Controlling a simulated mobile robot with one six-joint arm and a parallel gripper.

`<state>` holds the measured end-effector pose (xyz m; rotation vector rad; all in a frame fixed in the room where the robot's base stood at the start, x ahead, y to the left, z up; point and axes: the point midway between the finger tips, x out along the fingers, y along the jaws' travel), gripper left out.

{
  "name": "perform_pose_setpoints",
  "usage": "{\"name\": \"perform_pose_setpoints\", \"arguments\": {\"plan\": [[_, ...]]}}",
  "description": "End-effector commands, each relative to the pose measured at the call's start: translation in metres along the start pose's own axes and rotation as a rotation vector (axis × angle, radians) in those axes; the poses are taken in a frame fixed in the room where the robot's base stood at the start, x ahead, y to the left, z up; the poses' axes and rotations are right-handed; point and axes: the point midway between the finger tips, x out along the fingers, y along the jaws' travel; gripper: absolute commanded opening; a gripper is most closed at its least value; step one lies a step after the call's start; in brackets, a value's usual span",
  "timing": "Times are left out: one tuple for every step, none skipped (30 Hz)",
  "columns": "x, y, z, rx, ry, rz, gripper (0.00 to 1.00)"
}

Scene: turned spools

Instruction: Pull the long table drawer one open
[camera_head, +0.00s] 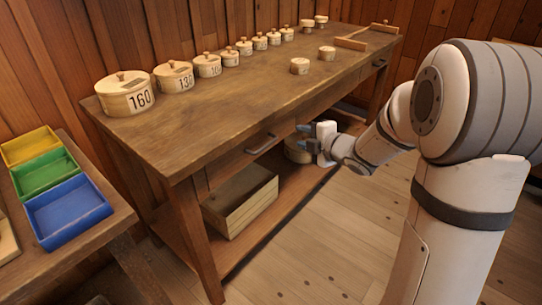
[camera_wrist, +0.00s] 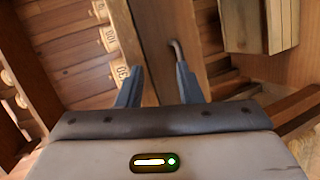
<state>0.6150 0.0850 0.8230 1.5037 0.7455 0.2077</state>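The long wooden table (camera_head: 215,120) has a drawer front with a dark bar handle (camera_head: 260,143) under the near part of its top. A second handle (camera_head: 379,63) shows near the far end; no label tells which drawer is drawer one. My gripper (camera_head: 303,141) is in front of the table, to the right of the nearer handle and apart from it. A bent metal handle (camera_wrist: 178,52) shows just beyond the right fingertip. The drawer looks shut.
Numbered round boxes (camera_head: 126,94) line the table's back edge. A wooden crate (camera_head: 240,200) and a round box (camera_head: 298,151) sit on the lower shelf. Yellow, green and blue trays (camera_head: 68,212) stand on a side table at left. The floor in front is clear.

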Motion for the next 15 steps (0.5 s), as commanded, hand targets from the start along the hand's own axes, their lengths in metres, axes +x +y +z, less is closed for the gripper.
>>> {"name": "perform_pose_setpoints", "arguments": {"plan": [[0.014,-0.024,-0.005,-0.049,0.070,0.018,0.33],[0.018,-0.030,-0.010,-0.077,0.110,0.031,0.33],[0.022,-0.036,-0.015,-0.108,0.156,0.047,0.33],[0.025,-0.040,-0.019,-0.128,0.185,0.059,0.33],[0.026,-0.043,-0.022,-0.144,0.210,0.068,0.33],[0.028,-0.045,-0.025,-0.160,0.236,0.079,0.33],[0.029,-0.046,-0.027,-0.170,0.251,0.086,0.33],[0.030,-0.048,-0.029,-0.177,0.263,0.089,0.33],[0.032,-0.048,-0.031,-0.182,0.274,0.094,0.33],[0.035,-0.048,-0.033,-0.185,0.278,0.096,0.33],[0.037,-0.048,-0.034,-0.186,0.281,0.097,0.33],[0.042,-0.047,-0.035,-0.188,0.281,0.098,0.33],[0.046,-0.047,-0.036,-0.187,0.281,0.098,0.33],[0.051,-0.046,-0.038,-0.187,0.281,0.097,0.33],[0.058,-0.046,-0.040,-0.186,0.281,0.097,0.33]]}}
